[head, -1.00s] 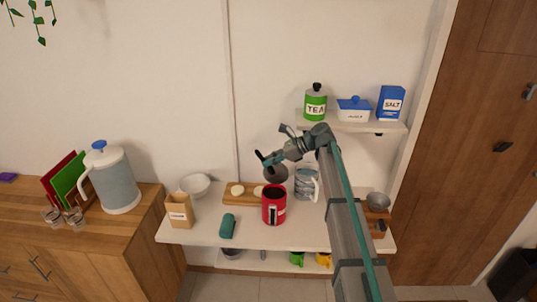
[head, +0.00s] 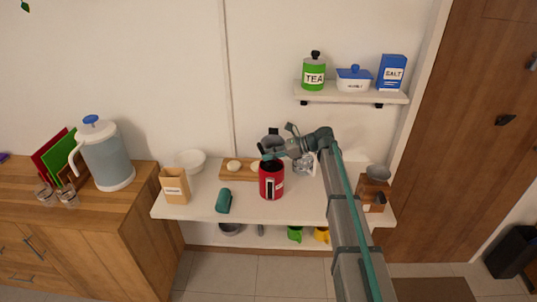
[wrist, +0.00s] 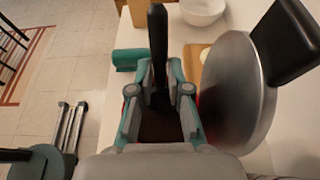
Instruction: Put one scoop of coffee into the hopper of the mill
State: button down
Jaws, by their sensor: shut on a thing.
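The red canister (head: 271,183) stands open on the white table, its round steel lid (head: 270,143) with a black knob tilted up behind the mouth. The lid looms at right in the wrist view (wrist: 232,95). My gripper (head: 268,156) is down at the canister's mouth, fingers pointing into it. In the wrist view my gripper (wrist: 160,95) is shut on a black handle (wrist: 158,45), seemingly the scoop's. The scoop's bowl is hidden; the canister's inside looks dark. The wooden mill (head: 370,196) with its grey bowl-shaped hopper (head: 378,172) stands at the table's right end.
A cutting board (head: 232,176), a white bowl (head: 190,160), a paper bag (head: 174,186) and a teal roll (head: 223,201) lie left of the canister. A glass jug (head: 304,166) stands between canister and mill. A shelf (head: 350,97) with tins hangs above.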

jog(key=shift+f+b, duration=0.35)
jog(key=shift+f, duration=0.35)
notch_tip(320, 180, down, 2)
jog(key=h, duration=0.3)
jog(key=shift+d, duration=0.1)
jog(key=h, duration=0.3)
jog(key=shift+r+h+p, duration=0.25)
jog(key=shift+h+p, duration=0.1)
jog(key=shift+h, duration=0.45)
notch_tip(320, 180, up, 9)
jog(key=p, duration=0.6)
jog(key=shift+f, duration=0.1)
notch_tip(320, 180, up, 4)
send_over(270, 162)
jog(key=a+r+h, duration=0.4)
jog(key=r+h, duration=0.2)
jog(key=r, duration=0.3)
jog(key=shift+s+a+r+h, duration=0.2)
jog(key=shift+s+r+h, duration=0.1)
jog(key=shift+s+r, duration=0.05)
jog(key=shift+a, duration=0.1)
